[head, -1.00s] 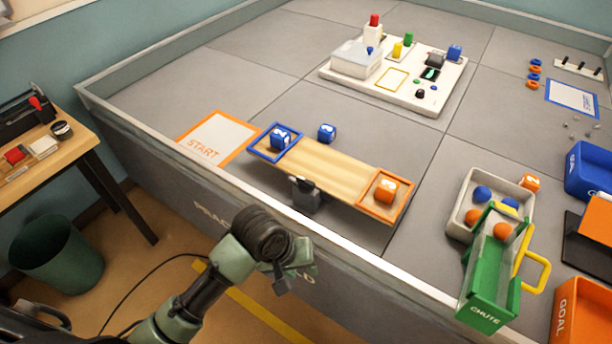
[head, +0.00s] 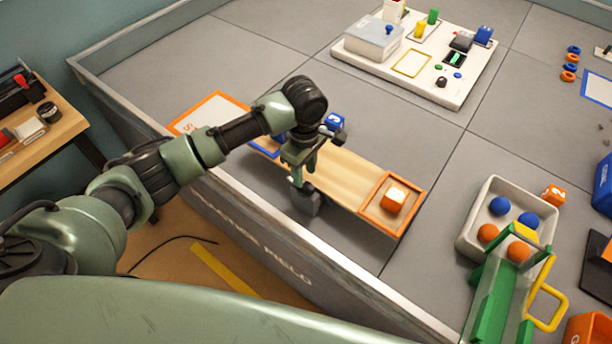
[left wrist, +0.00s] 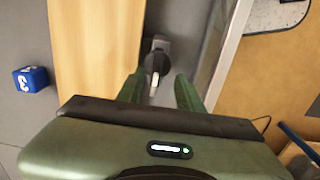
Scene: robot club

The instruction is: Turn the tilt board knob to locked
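The tilt board (head: 345,182) is a wooden plank with a blue-framed end at left, mostly hidden by my arm, and an orange-framed end holding an orange cube (head: 394,199). Its dark grey support (head: 306,202) stands at the front side near the field wall. Contact is not visible. My right gripper is not in view.
The field wall (head: 300,265) runs close in front of the board. A blue cube (head: 334,121) sits behind the plank. A tray (head: 480,240) of balls and a green chute (head: 492,300) stand at right. A white panel (head: 375,70) lies farther back.

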